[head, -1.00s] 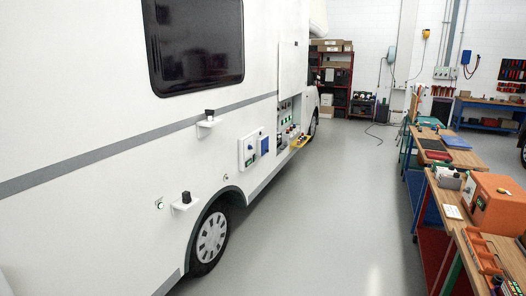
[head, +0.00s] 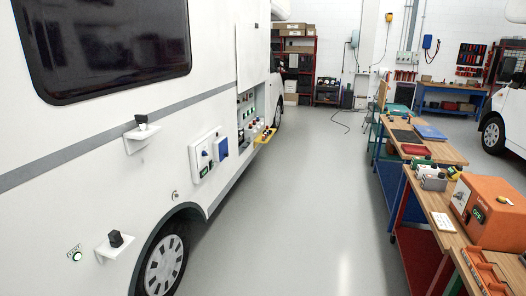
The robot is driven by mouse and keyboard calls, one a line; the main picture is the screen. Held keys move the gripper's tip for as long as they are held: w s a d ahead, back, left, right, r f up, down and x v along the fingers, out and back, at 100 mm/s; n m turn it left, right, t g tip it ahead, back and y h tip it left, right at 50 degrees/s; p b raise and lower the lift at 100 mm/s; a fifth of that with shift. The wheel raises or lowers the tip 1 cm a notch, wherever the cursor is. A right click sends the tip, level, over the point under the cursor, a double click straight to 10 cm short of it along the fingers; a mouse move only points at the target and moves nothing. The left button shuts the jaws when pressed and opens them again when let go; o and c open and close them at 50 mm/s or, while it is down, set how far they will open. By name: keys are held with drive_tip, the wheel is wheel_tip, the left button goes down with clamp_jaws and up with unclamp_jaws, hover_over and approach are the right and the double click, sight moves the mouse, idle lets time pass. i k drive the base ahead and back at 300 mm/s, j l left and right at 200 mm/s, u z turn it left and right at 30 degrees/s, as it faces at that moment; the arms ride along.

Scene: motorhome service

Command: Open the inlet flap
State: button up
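A white panel (head: 197,172) is mounted low on the side of the white motorhome (head: 110,125), ahead of the rear wheel in the head view. A small blue square cover (head: 220,149) sits at the panel's right side and looks like the inlet flap. It appears closed, but it is too small to be sure. A small dark blue knob-like part (head: 204,153) is to its left. My gripper is not in view, and nothing of my arm shows near the panel.
Two white brackets with black knobs, one upper (head: 142,136) and one lower (head: 115,246), jut from the motorhome. Workbenches (head: 447,152) line the right. The grey floor (head: 290,210) between is clear.

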sight(222, 146)
drive_tip(key=i, duration=1.85)
drive_tip(key=i+u, duration=0.1)
drive_tip(key=i, duration=0.35)
drive_tip(key=i+l+u, duration=0.15)
drive_tip(key=i, duration=0.35)
drive_tip(key=i+l+u, duration=0.1)
drive_tip(key=i, duration=0.35)
drive_tip(key=i+l+u, duration=0.15)
drive_tip(key=i, duration=0.3)
drive_tip(key=i+l+u, duration=0.25)
drive_tip(key=i+l, duration=0.1)
drive_tip(key=i, duration=0.1)
